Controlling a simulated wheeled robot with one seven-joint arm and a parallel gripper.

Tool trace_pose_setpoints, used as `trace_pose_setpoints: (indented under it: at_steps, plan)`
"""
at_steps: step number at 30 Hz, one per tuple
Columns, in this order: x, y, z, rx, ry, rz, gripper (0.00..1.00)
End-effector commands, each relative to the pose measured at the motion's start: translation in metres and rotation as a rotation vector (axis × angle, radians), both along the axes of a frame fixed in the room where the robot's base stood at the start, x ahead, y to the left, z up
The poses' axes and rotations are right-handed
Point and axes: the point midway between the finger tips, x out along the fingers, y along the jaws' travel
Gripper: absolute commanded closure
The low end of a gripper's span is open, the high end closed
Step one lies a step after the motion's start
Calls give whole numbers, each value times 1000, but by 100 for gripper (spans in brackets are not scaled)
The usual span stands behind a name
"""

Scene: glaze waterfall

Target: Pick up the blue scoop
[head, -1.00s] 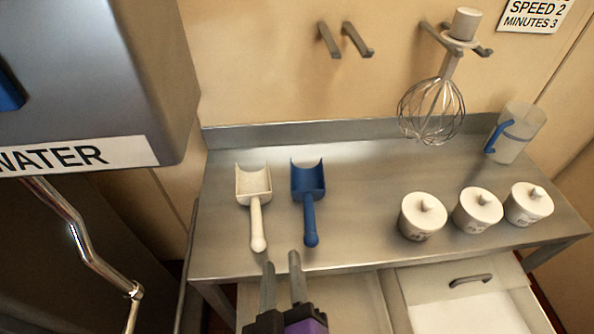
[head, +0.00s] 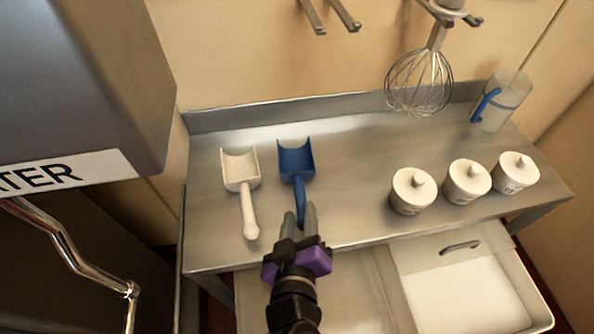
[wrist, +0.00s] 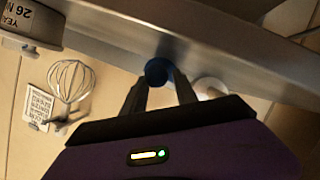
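The blue scoop (head: 296,160) lies on the metal table, its bowl toward the wall and its handle toward me. My gripper (head: 301,211) is at the handle's near end, and its fingers hide part of the handle. In the wrist view the round blue handle end (wrist: 158,70) shows between and just beyond the fingertips (wrist: 159,82). The fingers stand apart, one on each side of it. I cannot tell whether either finger touches the handle.
A white scoop (head: 241,170) lies just left of the blue one. Several lidded white pots (head: 412,192) and a clear jug (head: 503,100) stand to the right. A whisk (head: 419,82) hangs on the wall. An open drawer (head: 470,290) juts out below the metal table (head: 350,150).

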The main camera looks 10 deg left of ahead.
Motion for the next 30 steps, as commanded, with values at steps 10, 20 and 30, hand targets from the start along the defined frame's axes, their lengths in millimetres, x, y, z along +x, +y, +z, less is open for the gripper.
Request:
trace_pose_setpoints:
  at_steps: [10,20,30]
  plan:
    - [40,2,-9,-1,0,0,65]
    - [52,3,-14,1,0,1,65]
    - [51,3,-14,0,-2,1,100]
